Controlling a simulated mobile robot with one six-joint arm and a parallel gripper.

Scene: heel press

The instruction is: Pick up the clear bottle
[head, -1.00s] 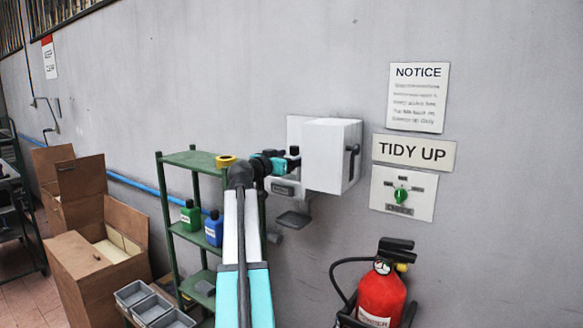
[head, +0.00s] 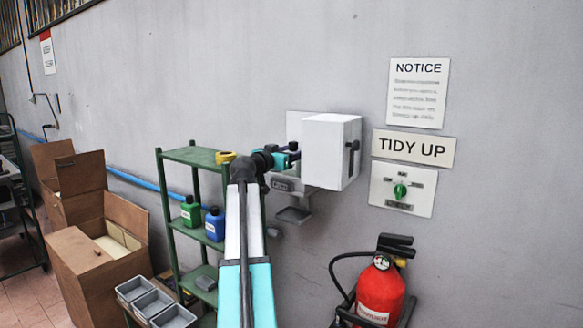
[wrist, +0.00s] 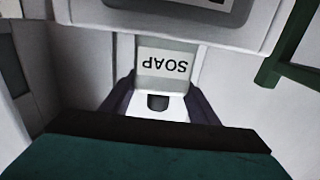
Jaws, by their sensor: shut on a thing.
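My gripper (head: 291,158) is at the left side of the white wall box, near its front. In the wrist view its two dark fingers (wrist: 160,103) are on either side of the pale clear bottle (wrist: 163,85), shut on it. The bottle has a dark round cap and a light label reading SOAP, which appears upside down in that view. In the head view my wrist and the box leave the bottle hard to make out.
The white wall box (head: 330,152) has a dark lever on its right, and a small grey tray (head: 294,215) is below. A green shelf rack (head: 190,155) holds green (head: 190,212) and blue (head: 214,226) bottles. A red extinguisher (head: 379,292) stands lower right.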

